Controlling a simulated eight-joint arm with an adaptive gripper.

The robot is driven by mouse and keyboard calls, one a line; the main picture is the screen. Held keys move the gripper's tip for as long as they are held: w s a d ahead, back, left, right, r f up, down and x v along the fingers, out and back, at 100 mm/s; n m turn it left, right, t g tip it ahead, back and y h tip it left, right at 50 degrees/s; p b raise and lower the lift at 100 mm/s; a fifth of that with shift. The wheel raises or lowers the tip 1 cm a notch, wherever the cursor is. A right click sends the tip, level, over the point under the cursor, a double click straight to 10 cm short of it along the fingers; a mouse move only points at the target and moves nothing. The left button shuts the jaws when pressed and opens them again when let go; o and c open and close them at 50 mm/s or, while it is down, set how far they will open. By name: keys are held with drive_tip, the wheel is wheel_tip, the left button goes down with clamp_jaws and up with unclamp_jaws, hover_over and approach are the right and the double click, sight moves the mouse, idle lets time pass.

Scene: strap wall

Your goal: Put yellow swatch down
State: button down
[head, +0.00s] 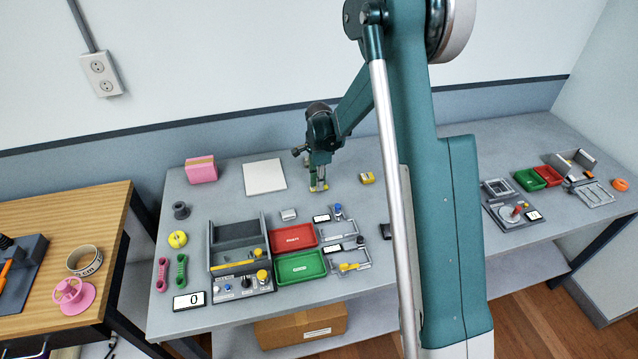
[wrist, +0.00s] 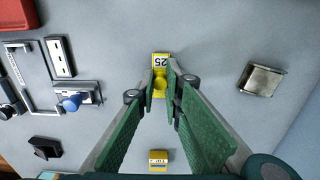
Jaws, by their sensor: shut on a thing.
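The yellow swatch (wrist: 160,76) is a small yellow piece with a round knob and a white label reading 25, upside down in the wrist view. My gripper (wrist: 161,88) is shut on its knob, with one green finger on each side. In the head view my gripper (head: 319,187) points down over the back middle of the grey table, with a bit of yellow at its fingertips. The swatch is at or just above the table top; I cannot tell whether it touches.
Another yellow block (head: 367,178) lies to the right of my gripper. A white square tile (head: 265,177) lies to the left. Red (head: 293,238) and green (head: 300,267) trays and a fixture with a blue knob (head: 338,210) stand in front. The table around the fingertips is clear.

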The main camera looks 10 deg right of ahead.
drive_tip(key=shift+f, duration=0.15)
drive_tip(key=c, duration=2.5)
unclamp_jaws()
drive_tip(key=shift+o, duration=0.2)
wheel_tip(320, 180, up, 12)
drive_tip(key=shift+p, duration=0.35)
drive_tip(key=shift+r, duration=0.2)
